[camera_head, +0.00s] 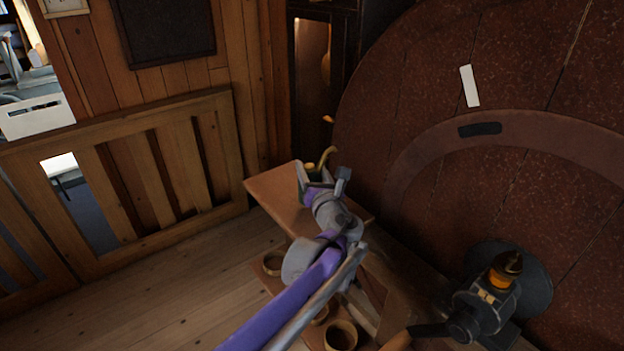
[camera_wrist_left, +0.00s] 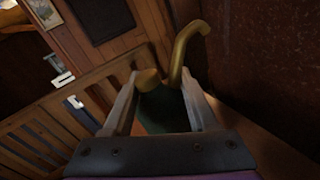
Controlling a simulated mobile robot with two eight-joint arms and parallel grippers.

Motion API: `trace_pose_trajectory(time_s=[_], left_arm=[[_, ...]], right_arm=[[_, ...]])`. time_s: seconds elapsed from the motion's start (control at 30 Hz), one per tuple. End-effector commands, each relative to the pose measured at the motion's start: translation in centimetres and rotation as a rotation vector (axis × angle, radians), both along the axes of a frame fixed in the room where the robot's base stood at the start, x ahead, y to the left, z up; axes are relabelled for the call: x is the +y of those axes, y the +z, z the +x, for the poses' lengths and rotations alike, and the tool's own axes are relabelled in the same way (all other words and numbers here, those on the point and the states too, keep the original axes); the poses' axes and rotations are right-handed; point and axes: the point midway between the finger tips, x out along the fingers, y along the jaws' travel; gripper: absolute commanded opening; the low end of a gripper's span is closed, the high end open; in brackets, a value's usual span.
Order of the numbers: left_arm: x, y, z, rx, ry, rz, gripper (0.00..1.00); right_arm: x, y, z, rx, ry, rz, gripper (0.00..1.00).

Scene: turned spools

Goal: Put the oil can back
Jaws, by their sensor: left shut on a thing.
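The oil can has a dark green body, a brass cap and a curved brass spout. In the left wrist view the oil can (camera_wrist_left: 160,110) sits between the two fingers of my left gripper (camera_wrist_left: 158,105), which is shut on it. In the head view the oil can's brass spout (camera_head: 328,155) shows just past my left gripper (camera_head: 322,176), over the wooden table (camera_head: 268,190). My arm hides most of the can there, and I cannot tell whether its base touches the table top. My right gripper is not in view.
A large reddish-brown wheel (camera_head: 400,80) stands close on the right, with a dark metal fitting with an amber part (camera_head: 500,275) low on it. Wooden bowls (camera_head: 341,334) sit below the table top. A slatted wooden fence (camera_head: 130,175) runs along the left; the floor before it is clear.

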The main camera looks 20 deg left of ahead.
Motion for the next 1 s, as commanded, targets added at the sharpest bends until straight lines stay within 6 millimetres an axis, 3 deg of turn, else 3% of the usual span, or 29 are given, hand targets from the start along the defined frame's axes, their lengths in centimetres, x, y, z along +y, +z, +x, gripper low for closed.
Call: trace_pose_trajectory(time_s=[0.13,0.53,0.57,0.6,0.73,1.0], left_arm=[[0.0,-1.9,0.0,0.0,0.0,0.001,0.0],[0.0,-2.5,0.0,0.0,0.0,0.001,0.0],[0.0,-2.5,0.0,0.0,0.0,0.0,0.62],[0.0,-2.4,0.0,0.0,0.0,0.0,0.69],[0.0,-2.4,0.0,0.0,0.0,0.0,0.89],[0.0,-2.3,0.0,0.0,0.0,0.0,0.89]], right_arm=[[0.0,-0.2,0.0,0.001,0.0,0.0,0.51],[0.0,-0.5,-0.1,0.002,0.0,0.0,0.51],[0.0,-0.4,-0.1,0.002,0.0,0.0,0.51],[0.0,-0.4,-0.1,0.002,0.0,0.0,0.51],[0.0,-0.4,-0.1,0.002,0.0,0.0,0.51],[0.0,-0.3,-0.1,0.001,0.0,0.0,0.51]])
